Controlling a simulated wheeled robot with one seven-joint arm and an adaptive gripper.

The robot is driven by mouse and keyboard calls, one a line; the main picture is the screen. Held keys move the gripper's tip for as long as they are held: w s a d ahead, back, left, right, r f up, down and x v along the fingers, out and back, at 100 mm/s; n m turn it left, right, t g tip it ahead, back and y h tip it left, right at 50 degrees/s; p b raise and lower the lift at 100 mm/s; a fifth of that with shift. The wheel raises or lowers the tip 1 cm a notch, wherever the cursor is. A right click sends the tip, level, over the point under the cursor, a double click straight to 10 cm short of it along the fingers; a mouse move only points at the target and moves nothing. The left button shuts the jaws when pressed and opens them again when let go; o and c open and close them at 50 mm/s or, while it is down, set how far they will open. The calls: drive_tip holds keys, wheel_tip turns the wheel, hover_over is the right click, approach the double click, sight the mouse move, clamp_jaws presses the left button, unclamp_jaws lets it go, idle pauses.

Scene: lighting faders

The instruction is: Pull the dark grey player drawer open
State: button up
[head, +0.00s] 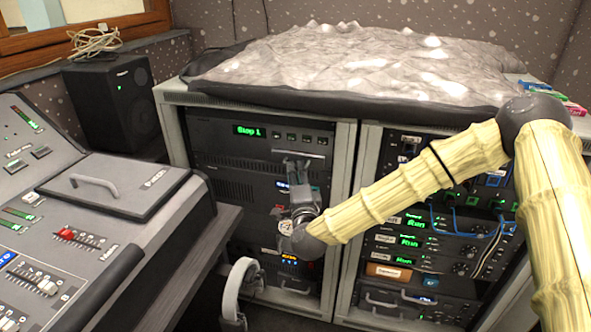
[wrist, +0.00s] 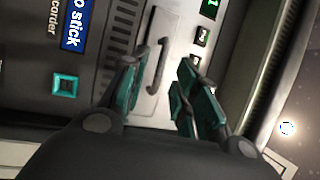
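The dark grey player unit (head: 222,147) is at the top of the left rack in the head view, with a green "Stop 1" display. A handle on a lighter plate shows on its front; it is clearer in the wrist view, where the grey bar handle (wrist: 160,68) stands out from the plate. I see no open gap at the drawer. My gripper (head: 298,172) is in front of this rack, partly hidden by its own wrist. In the wrist view my gripper (wrist: 161,72) is open, its teal-padded fingers on either side of the handle, with visible space; contact cannot be told.
A mixing console (head: 95,215) stands at the left, with headphones (head: 236,285) at its edge. A black speaker (head: 112,100) is behind it. The right rack (head: 375,215) holds lit units and blue cables. A grey cover (head: 350,62) lies over the racks.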

drive_tip(key=shift+w+a+r, duration=0.1)
drive_tip(key=shift+w, duration=0.55)
drive_tip(key=shift+w+a+r, duration=0.1)
drive_tip(key=shift+w, duration=0.5)
clamp_jaws()
